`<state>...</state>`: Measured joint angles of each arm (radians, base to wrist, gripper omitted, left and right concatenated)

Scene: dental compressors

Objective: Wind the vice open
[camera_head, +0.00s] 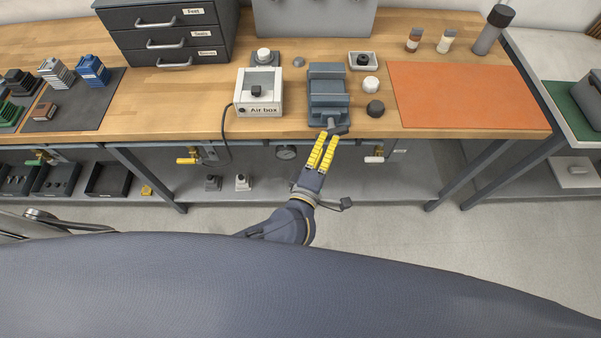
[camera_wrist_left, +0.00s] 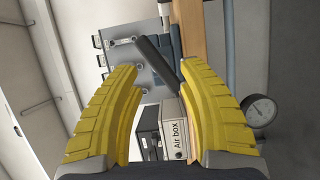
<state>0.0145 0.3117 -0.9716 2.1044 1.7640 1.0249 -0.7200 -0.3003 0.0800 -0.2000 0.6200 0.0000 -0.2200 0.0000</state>
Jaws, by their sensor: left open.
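The blue-grey vice (camera_head: 328,96) stands at the front edge of the wooden bench in the head view. Its dark handle (camera_head: 335,130) sticks out at the front, over the bench edge. In the left wrist view, a dark slanted bar (camera_wrist_left: 158,58), which looks like this handle, runs across the space between my fingertips. My left gripper (camera_head: 328,135) has yellow fingers and is open, its tips right at the vice handle. I cannot tell whether the fingers touch the bar. My right gripper is not in view.
The air box (camera_head: 259,92) with a cable stands left of the vice. A white knob (camera_head: 371,85), a dark knob (camera_head: 375,109) and an orange mat (camera_head: 459,96) lie to the right. A gauge (camera_head: 286,152) hangs below the bench edge. A drawer unit (camera_head: 167,32) stands behind left.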

